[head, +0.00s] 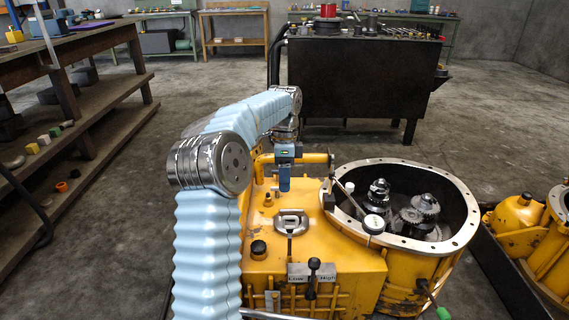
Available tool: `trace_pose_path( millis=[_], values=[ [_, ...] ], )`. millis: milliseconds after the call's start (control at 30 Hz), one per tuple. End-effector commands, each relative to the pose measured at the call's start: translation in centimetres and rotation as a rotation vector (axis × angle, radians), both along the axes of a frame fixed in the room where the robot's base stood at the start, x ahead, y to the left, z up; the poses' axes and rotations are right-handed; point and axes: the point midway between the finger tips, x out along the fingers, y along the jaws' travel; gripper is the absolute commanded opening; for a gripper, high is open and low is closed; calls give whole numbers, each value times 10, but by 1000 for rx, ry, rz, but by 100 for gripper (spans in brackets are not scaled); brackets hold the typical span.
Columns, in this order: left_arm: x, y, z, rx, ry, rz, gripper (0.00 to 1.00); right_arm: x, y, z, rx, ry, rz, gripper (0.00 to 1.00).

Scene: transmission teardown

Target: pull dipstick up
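The yellow transmission housing (345,262) stands in front of me. A grey loop handle (291,219) with a short dark stem is on its top; it may be the dipstick, but I cannot be sure. My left arm arches in from the lower left. Its gripper (284,184) points down above the housing, behind the loop handle in the picture and apart from it. The fingertips are small and unclear, so I cannot tell whether they are open. My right gripper is not in view.
A Low/High lever (313,280) stands in front of the loop handle. A round-headed rod (373,224) leans at the open bell housing's rim (466,226), with gears inside. A black bench (362,80) stands behind. Wooden shelves (105,108) are at left.

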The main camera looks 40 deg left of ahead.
Motion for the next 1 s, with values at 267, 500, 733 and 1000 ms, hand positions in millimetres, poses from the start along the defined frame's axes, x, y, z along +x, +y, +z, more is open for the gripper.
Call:
trace_pose_path(
  millis=[267, 500, 733, 1000],
  values=[
    [6, 5, 40, 0, 0, -1, 37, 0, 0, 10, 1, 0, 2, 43],
    [6, 5, 42, -1, 1, -1, 37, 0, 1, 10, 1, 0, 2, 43],
    [6, 5, 42, -1, 1, -1, 37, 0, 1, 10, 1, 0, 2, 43],
    [6, 5, 42, -1, 1, -1, 37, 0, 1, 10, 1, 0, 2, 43]
  ],
)
